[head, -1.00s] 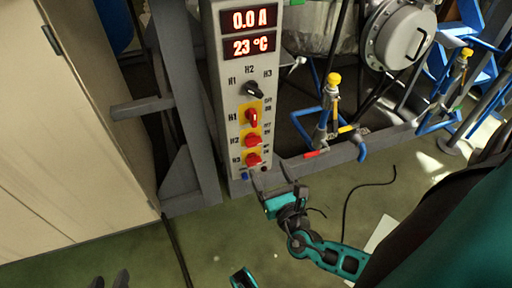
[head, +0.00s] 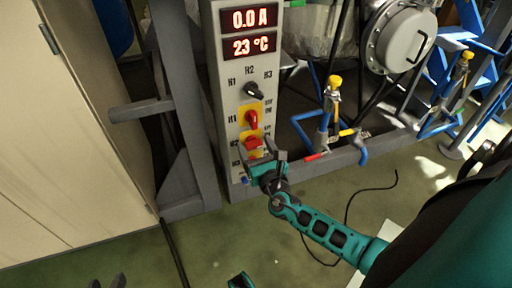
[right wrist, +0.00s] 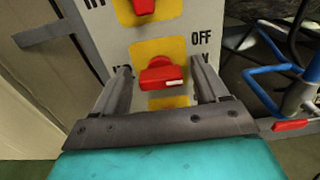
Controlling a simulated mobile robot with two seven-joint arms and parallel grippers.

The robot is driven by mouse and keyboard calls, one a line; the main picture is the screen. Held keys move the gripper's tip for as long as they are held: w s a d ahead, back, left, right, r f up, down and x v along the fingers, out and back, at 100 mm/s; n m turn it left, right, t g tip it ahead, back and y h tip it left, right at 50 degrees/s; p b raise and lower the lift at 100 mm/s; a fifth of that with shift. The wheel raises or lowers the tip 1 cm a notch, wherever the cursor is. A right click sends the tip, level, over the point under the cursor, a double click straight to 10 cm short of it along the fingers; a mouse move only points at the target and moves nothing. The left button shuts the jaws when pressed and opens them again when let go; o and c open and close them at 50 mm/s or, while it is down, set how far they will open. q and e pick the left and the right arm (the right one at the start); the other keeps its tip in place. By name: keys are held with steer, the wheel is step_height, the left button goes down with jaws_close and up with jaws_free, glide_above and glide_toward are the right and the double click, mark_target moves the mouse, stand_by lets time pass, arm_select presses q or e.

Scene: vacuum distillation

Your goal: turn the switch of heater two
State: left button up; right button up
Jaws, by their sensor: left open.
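The heater two switch (head: 253,142) is a red knob on a yellow plate, in the H2 row of the grey control panel (head: 232,95). In the right wrist view the red knob (right wrist: 160,76) lies between my fingers, its handle about level with a white mark at the right end. My right gripper (head: 262,154) is open, with one finger on each side of the knob; it also shows in the right wrist view (right wrist: 161,70). I cannot tell whether the fingers touch it. My left gripper (head: 108,282) is open at the bottom edge, only its fingertips showing.
The H1 switch (head: 251,120) is just above. A black selector knob (head: 254,90) and a display (head: 250,31) reading 0.0 A and 23 °C are higher up. Valves with a yellow cap (head: 335,81) and blue handles stand at the right.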

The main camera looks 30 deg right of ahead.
steer(key=c, duration=0.9)
steer(key=shift+c, duration=0.2)
